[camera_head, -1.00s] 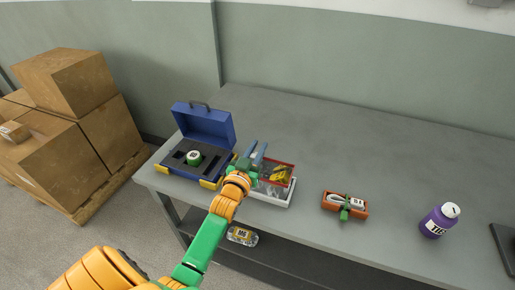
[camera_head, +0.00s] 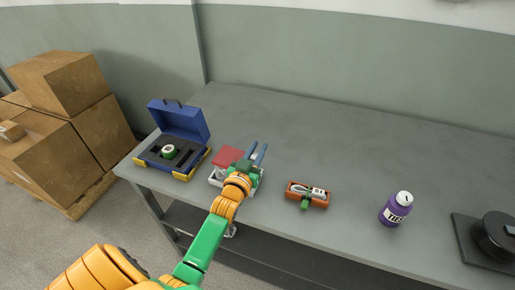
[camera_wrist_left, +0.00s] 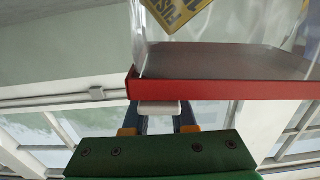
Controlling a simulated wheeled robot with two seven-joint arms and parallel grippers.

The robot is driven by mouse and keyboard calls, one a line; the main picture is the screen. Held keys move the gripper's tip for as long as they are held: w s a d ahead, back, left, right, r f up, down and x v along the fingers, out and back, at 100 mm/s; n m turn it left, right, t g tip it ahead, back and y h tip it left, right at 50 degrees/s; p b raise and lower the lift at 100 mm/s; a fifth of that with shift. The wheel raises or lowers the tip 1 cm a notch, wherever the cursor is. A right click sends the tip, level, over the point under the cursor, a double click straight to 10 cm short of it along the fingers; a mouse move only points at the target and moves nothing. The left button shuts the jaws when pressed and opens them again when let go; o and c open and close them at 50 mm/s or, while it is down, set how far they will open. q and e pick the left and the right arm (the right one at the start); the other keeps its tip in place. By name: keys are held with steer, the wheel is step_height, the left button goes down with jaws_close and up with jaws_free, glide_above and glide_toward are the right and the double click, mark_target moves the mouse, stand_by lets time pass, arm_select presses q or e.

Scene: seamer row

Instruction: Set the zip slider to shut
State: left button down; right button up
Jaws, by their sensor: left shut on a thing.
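My left gripper (camera_head: 256,155) is at the right part of the bag's white tray (camera_head: 257,189) on the bench. In the left wrist view its fingers (camera_wrist_left: 160,118) are shut on the small white zip slider (camera_wrist_left: 160,107). The slider sits against the red strip (camera_wrist_left: 235,87) of the clear bag (camera_wrist_left: 235,30), close to the strip's left end in that view. A yellow label (camera_wrist_left: 178,12) shows on the bag. In the head view the gripper hides the slider, and a red part of the bag (camera_head: 228,156) shows left of the gripper. My right gripper is out of view.
An open blue case (camera_head: 180,122) stands left of the tray. An orange box (camera_head: 307,195), a purple bottle (camera_head: 397,208) and a dark round device (camera_head: 495,235) stand to the right. The back of the grey bench (camera_head: 330,130) is clear.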

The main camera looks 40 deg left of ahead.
arm_select(q)
steer(key=shift+s+a+f, duration=0.15)
steer(key=shift+s+a, duration=0.05)
steer(key=shift+a, duration=0.45)
steer(key=c, duration=1)
jaws_free()
steer(key=shift+a, duration=0.3)
steer(key=shift+o, duration=1.4)
steer(key=shift+d, duration=0.35)
steer(key=v, duration=0.7)
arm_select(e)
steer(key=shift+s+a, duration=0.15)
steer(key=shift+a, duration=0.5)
